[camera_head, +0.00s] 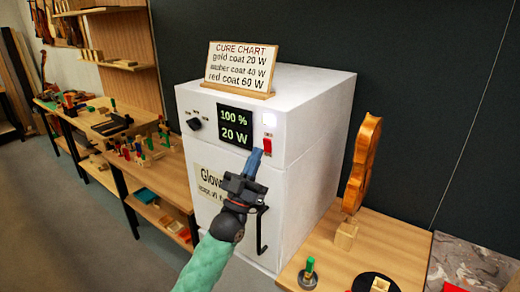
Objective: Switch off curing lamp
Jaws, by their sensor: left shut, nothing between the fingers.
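The curing lamp is a white cabinet (310,95) standing between wooden benches. Its dark display (234,128) reads 100 % and 20 W. A red switch (267,145) sits right of the display, below a bright white light (269,119). A black knob (195,124) is left of the display. My left gripper (255,158) is shut and empty, its blue-grey fingertips just below and left of the red switch; I cannot tell whether they touch it. The gripper and arm hide part of the front label and door. My right gripper is not in view.
A cure chart sign (240,66) stands on top of the cabinet. A violin body (362,165) stands upright on a wooden block on the right bench (375,243). The left bench (165,172) holds several small coloured items. A black door handle (261,232) is beside my arm.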

